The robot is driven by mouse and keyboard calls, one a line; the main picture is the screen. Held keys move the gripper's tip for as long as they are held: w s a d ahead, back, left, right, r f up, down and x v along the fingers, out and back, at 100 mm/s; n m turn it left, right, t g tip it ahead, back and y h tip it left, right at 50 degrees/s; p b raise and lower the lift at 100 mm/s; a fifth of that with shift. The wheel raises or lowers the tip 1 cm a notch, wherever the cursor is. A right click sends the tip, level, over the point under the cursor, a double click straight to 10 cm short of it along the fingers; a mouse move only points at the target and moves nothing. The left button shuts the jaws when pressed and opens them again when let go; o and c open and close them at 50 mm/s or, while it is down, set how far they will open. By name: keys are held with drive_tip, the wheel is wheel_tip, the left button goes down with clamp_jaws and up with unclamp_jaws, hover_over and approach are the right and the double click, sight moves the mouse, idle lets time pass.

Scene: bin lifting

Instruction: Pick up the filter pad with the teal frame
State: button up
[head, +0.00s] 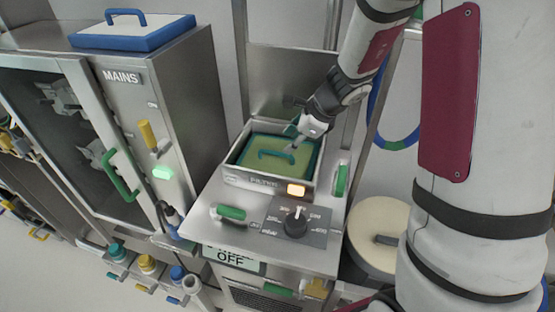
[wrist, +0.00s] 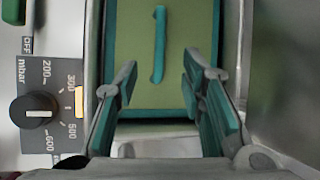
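The filter pad with the teal frame (head: 262,166) lies in a metal tray (head: 238,182) on top of the steel cabinet. It has a green face and a teal handle (head: 277,155). In the wrist view the pad (wrist: 180,84) lies ahead, with its handle (wrist: 159,45) upright in the picture, beyond and between the fingertips. My gripper (head: 297,143) is above the far right part of the tray. In the wrist view my gripper (wrist: 160,78) is open, its teal-padded fingers apart with nothing between them. Any contact with the pad cannot be told.
A dial panel (head: 299,222) with a black knob and a lit orange lamp (head: 296,190) is in front of the tray. A blue-framed white pad (head: 132,32) lies on the left cabinet (head: 177,90). Green handles (head: 341,180) flank the tray. A metal post stands behind it.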

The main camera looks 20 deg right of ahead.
sight(278, 153)
drive_tip(key=x, duration=0.8)
drive_tip(key=shift+w+a+f+b, duration=0.15)
drive_tip(key=shift+a+b, duration=0.1)
drive_tip(key=shift+b, duration=0.15)
clamp_jaws()
